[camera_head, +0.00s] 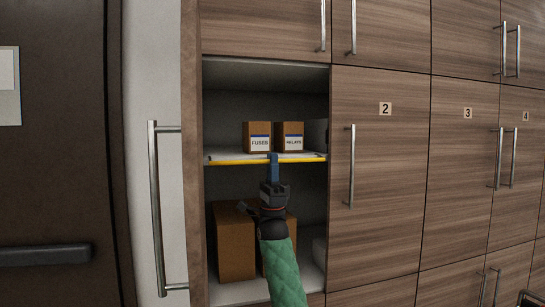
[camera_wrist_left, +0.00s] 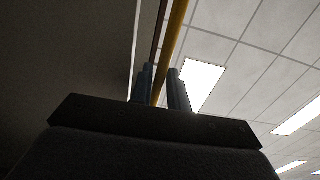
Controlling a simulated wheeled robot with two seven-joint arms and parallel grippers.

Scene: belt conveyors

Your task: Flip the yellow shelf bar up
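The yellow shelf bar (camera_head: 230,161) runs level along the front edge of the white shelf (camera_head: 225,155) in the open cabinet. My left gripper (camera_head: 273,157) points upward from below, its blue fingers at the middle of the bar, hiding a short piece of it. In the left wrist view the two fingers (camera_wrist_left: 160,75) stand apart. The yellow bar (camera_wrist_left: 176,32) runs down the picture into the gap between them; whether it touches either finger cannot be told. My right gripper is in neither view.
Boxes labelled FUSES (camera_head: 258,136) and RELAYS (camera_head: 290,136) stand on the shelf. A large cardboard box (camera_head: 235,248) stands below, beside my arm. An open cabinet door with a long handle (camera_head: 155,205) is at the left; closed doors (camera_head: 385,190) are at the right.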

